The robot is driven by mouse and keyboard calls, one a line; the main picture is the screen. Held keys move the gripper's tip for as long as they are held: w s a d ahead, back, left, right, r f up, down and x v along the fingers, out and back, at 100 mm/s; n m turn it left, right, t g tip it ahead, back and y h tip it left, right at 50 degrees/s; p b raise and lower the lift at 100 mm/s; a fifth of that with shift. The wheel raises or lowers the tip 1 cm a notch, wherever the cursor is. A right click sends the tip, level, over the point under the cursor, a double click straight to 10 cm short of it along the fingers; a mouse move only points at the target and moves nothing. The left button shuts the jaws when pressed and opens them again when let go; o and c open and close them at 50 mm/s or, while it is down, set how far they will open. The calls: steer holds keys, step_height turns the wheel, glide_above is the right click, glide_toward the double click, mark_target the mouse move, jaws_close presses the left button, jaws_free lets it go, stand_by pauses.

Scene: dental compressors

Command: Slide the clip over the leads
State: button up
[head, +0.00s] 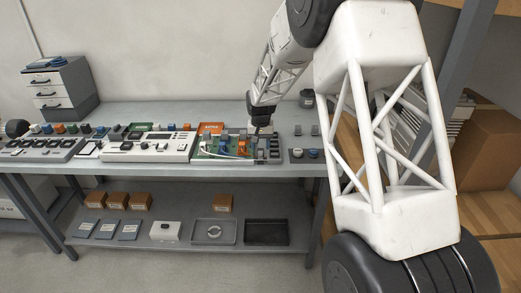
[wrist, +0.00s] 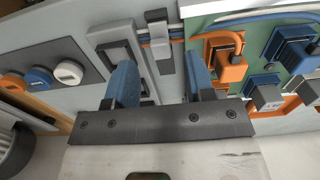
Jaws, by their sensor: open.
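In the wrist view, my gripper (wrist: 160,64) is open, its two blue fingers apart, with nothing held between them. A light grey clip (wrist: 157,26) lies just beyond the fingertips, between them in the picture. Orange and blue leads (wrist: 177,36) run from the green board side toward the clip and show on both sides of it. Whether the clip is seated around them or only above them, I cannot tell. In the head view, my gripper (head: 257,131) is over the right end of the green board (head: 207,152); the clip is too small to make out.
A dark-framed grey block (wrist: 118,52) sits left of the clip. Orange connectors (wrist: 226,62) and blue ones (wrist: 290,47) stand close to the right finger. A panel with round knobs (wrist: 68,72) is at left. The bench (head: 180,112) behind the devices is clear.

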mark_target(261, 153)
steer(key=shift+r, duration=2.2)
steer(key=shift+s+d+r, duration=0.2)
steer(key=shift+s+r, duration=0.1)
steer(key=shift+r, duration=0.05)
steer(key=s+d+r, duration=0.4)
steer(key=s+r, duration=0.1)
steer(key=s, duration=0.3)
steer(key=s+d+r+t, duration=0.1)
steer(key=s+d+r, duration=0.4)
steer(key=s, duration=0.4)
steer(key=s+d+r, duration=0.3)
steer(key=s+r, duration=0.3)
steer(key=s, duration=0.2)
steer(key=s+d, duration=0.3)
steer(key=s, duration=1.1)
steer(key=s+d+t, duration=0.1)
steer(key=s+d, duration=0.2)
steer(key=s, duration=1.2)
steer(key=shift+d+f+t, duration=0.25)
steer(key=shift+f+t, duration=0.05)
steer(key=shift+f, duration=0.1)
